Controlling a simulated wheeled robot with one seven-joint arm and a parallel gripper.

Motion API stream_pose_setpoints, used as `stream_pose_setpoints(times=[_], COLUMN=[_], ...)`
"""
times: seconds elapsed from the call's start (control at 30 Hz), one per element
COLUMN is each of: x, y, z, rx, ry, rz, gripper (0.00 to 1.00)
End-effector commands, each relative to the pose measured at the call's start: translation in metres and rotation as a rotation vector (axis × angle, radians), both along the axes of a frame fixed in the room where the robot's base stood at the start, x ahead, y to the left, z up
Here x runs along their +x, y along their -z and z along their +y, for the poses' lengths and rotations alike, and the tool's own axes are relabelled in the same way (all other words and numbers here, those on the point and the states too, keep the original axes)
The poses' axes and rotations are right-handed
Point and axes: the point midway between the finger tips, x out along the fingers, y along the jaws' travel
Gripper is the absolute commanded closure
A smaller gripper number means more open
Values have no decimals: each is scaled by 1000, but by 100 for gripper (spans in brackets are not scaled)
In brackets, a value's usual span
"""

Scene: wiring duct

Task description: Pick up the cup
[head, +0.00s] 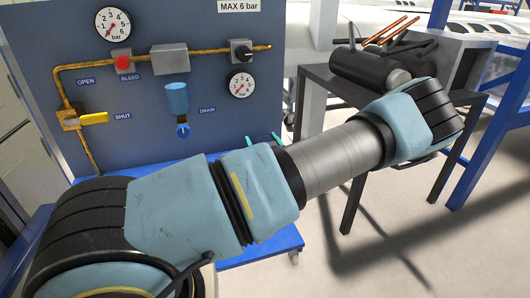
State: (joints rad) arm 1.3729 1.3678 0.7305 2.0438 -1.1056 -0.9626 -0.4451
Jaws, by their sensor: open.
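I see no loose cup in the head view. A blue cup-shaped bowl (177,97) is on the grey-blue panel, above a small blue drain knob; I cannot tell whether it is the cup. My arm crosses the picture from lower left to upper right and hides part of the panel and cart. I cannot make out my gripper. Two small teal tips (277,139) show just above my arm, by the panel's lower right; I cannot tell what they belong to.
The panel (215,135) carries gauges, a red button, a yellow lever (94,118) and brass pipe. A blue wheeled cart (262,248) stands beneath it. A dark table (330,84) at the right holds black cylindrical parts (368,70). Pale floor lies open at lower right.

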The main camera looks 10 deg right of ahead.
Motion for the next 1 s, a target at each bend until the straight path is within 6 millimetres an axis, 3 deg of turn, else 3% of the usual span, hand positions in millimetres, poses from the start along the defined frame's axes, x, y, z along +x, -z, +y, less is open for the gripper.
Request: stream_pose_setpoints(times=[0.13, 0.83, 1.0], x=[0, -1, -1], y=[0, 0, 0], z=[0, 0, 0], rx=[0, 1, 1], ry=[0, 0, 0], rz=[0, 0, 0], gripper=[2, 80, 81])
